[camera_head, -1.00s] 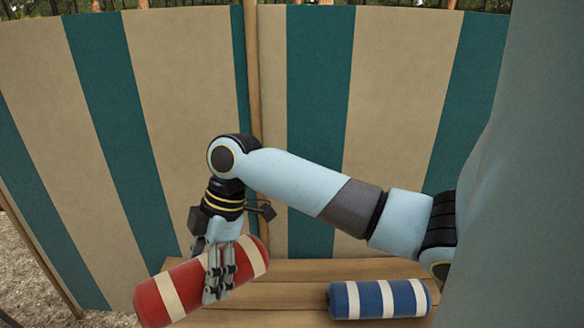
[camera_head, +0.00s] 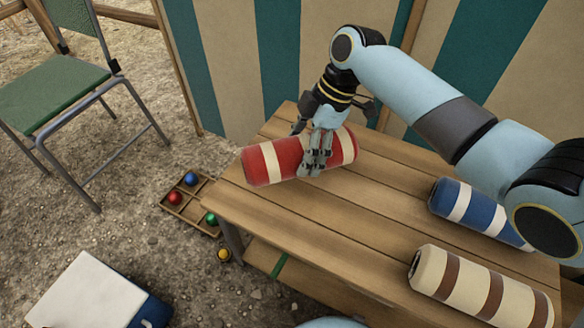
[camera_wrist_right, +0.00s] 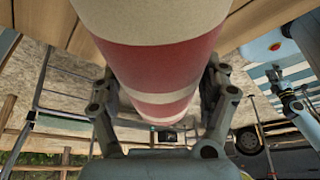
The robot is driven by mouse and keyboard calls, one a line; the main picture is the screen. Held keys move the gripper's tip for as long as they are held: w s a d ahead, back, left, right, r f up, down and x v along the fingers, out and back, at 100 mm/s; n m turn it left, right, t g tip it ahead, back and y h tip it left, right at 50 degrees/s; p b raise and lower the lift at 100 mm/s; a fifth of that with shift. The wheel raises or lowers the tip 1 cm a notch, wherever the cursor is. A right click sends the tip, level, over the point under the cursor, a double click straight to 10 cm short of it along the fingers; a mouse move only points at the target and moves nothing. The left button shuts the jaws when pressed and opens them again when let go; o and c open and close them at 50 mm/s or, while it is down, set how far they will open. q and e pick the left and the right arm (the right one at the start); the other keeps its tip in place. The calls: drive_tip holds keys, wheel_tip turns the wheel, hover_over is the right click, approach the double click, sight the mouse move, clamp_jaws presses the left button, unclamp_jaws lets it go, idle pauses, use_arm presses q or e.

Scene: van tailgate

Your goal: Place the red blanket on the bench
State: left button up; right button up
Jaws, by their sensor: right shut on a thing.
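The red blanket (camera_head: 270,162) is a roll with cream stripes. In the head view it is at the left end of the slatted wooden bench (camera_head: 290,215), over its back part; I cannot tell whether it touches the boards. My right gripper (camera_head: 315,160) is shut on the blanket, its fingers around the middle. In the right wrist view the red blanket (camera_wrist_right: 160,70) fills the space between both fingers of the right gripper (camera_wrist_right: 160,125).
A blue striped roll (camera_head: 478,208) and a cream-and-brown roll (camera_head: 480,288) lie on the bench's right part. A tray (camera_head: 178,208) with coloured balls, a green chair (camera_head: 50,92) and a white-and-blue box (camera_head: 88,295) stand on the ground. A striped windbreak (camera_head: 235,70) stands behind.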

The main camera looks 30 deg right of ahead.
sight(305, 141)
drive_tip(key=shift+w+a+f+b, duration=0.15)
drive_tip(key=shift+w+a+f, duration=0.1)
drive_tip(key=shift+a+f, duration=0.3)
drive_tip(key=shift+w+a+f+b, duration=0.2)
drive_tip(key=shift+a+f, duration=0.1)
drive_tip(key=shift+a, duration=0.35)
drive_tip(key=shift+f, duration=0.35)
wheel_tip(305, 141, down, 3)
drive_tip(key=shift+r+b, duration=0.1)
drive_tip(key=shift+b, duration=0.75)
drive_tip(key=shift+f, duration=0.25)
drive_tip(key=shift+r, duration=0.1)
drive_tip(key=o, duration=1.4)
drive_tip(key=shift+o, duration=0.2)
drive_tip(key=shift+r, duration=0.1)
drive_tip(key=p+v, duration=0.4)
drive_tip(key=v, duration=0.7)
drive_tip(key=shift+r+p, duration=0.1)
drive_tip(key=shift+p, duration=0.25)
use_arm(q)
drive_tip(key=shift+s+d+r, duration=0.2)
drive_tip(key=shift+s+r, duration=0.2)
drive_tip(key=shift+r, duration=0.4)
use_arm(e)
drive_tip(key=shift+d+r, duration=0.2)
drive_tip(key=shift+r, duration=0.15)
